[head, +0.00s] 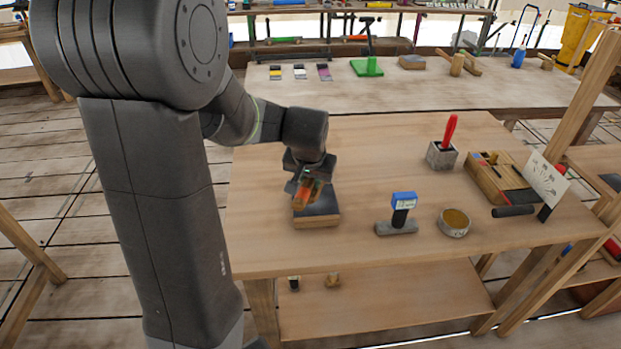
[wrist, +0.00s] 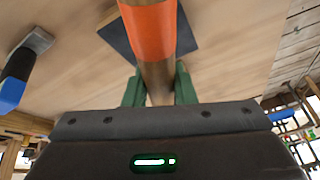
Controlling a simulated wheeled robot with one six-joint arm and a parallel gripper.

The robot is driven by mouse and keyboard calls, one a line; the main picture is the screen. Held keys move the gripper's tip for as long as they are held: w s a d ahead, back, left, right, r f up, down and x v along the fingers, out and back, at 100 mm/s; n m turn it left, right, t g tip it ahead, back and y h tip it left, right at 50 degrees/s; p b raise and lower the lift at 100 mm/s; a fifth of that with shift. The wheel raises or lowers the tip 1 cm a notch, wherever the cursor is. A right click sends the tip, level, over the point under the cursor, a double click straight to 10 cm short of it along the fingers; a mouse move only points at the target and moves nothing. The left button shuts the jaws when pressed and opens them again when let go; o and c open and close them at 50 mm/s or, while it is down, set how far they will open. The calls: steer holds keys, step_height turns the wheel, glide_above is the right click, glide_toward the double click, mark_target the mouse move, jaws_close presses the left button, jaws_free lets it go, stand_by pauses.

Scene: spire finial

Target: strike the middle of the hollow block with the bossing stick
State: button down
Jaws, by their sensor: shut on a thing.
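My gripper (head: 308,172) is shut on the bossing stick, a wooden stick with an orange band (wrist: 150,35). In the wrist view the green fingers (wrist: 160,90) clasp its wooden part, and the stick reaches away from them over the block. The hollow block (head: 318,218) appears to be the pale wooden block with a dark grey top, near the left front of the workbench. Its dark top also shows in the wrist view (wrist: 118,38), partly covered by the stick. I cannot tell whether the stick touches the block. No hollow is visible.
A blue-topped tool with a grey foot (head: 398,228) stands right of the block. A round tin (head: 454,223), a grey holder with a red-handled tool (head: 441,157) and a wooden tray (head: 490,185) are farther right. The workbench (head: 270,240) is clear around the block.

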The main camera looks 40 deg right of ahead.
step_height(320, 180, down, 4)
steer(key=b, duration=0.3)
steer(key=shift+f+b, duration=0.25)
steer(key=shift+b, duration=0.15)
steer(key=shift+r+p, duration=0.3)
steer(key=shift+r, duration=0.1)
step_height(320, 180, up, 4)
steer(key=p, duration=0.3)
steer(key=shift+r, duration=0.1)
